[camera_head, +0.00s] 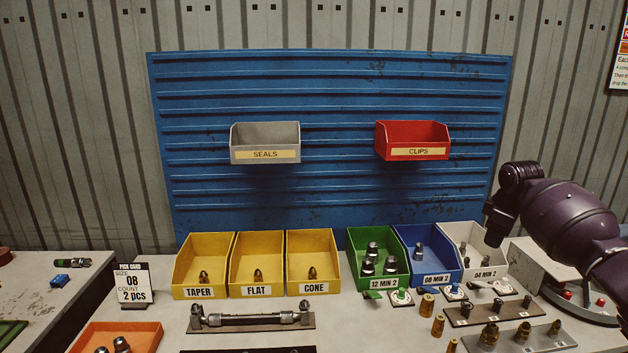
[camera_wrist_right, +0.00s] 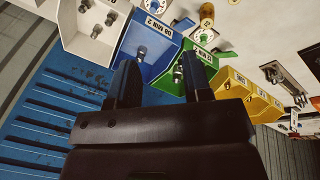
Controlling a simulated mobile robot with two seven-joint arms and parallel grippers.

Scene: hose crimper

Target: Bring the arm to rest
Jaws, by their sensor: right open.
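My right arm (camera_head: 575,213) is dark purple and comes in from the right in the head view. Its gripper (camera_head: 497,228) hangs fingers-down in front of the panel's right end, close to the white bin (camera_head: 470,236) labelled 04 MIN 2. In the right wrist view the two dark fingers of this gripper (camera_wrist_right: 162,66) stand apart with nothing held between them. The blue bin (camera_wrist_right: 146,50) and green bin (camera_wrist_right: 186,70) show beyond the fingers. My left gripper is in neither view.
Yellow bins (camera_head: 258,292) labelled TAPER, FLAT and CONE stand left of the green bin (camera_head: 385,283). Grey SEALS (camera_head: 265,155) and red CLIPS (camera_head: 413,154) bins hang on the blue panel (camera_head: 335,90). An orange tray (camera_head: 148,332), a pick card (camera_head: 133,285) and several fittings occupy the table.

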